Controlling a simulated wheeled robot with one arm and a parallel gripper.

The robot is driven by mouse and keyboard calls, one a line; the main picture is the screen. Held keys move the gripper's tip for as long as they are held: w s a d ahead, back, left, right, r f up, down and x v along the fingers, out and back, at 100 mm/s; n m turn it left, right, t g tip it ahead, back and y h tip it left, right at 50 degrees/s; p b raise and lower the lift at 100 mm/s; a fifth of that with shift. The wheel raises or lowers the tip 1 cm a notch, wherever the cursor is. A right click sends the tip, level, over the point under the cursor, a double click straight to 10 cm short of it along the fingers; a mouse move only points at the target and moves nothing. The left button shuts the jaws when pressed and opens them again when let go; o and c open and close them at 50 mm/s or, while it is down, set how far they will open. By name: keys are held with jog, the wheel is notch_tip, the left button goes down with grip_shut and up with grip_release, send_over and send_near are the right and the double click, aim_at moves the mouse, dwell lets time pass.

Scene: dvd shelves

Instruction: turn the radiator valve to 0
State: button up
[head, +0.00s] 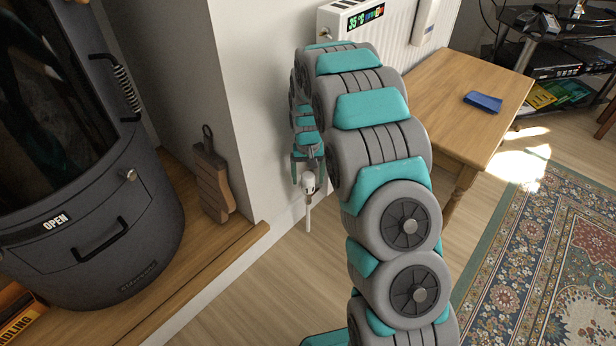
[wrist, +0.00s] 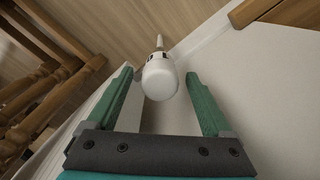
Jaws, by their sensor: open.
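The white radiator valve (head: 309,184) stands low by the wall, on top of a thin white pipe, in the head view. In the wrist view the valve's rounded white head (wrist: 160,80) lies between and slightly beyond my two green fingertips. My gripper (wrist: 158,82) is open, with a gap on each side of the valve head, and does not visibly touch it. In the head view my gripper (head: 307,168) hangs just above the valve, partly hidden by my arm. The numbers on the valve cannot be read.
The white radiator (head: 395,35) with a small display reading 35 °C is on the wall behind my arm. A wooden table (head: 460,100) with a blue item stands to the right. A dark stove (head: 80,180) and a wooden board (head: 212,180) are at left.

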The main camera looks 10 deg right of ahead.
aim_at(308, 175)
notch_tip(308, 175, up, 7)
jog(key=shift+w, duration=0.1)
jog(key=shift+r, duration=0.3)
dwell(0.4)
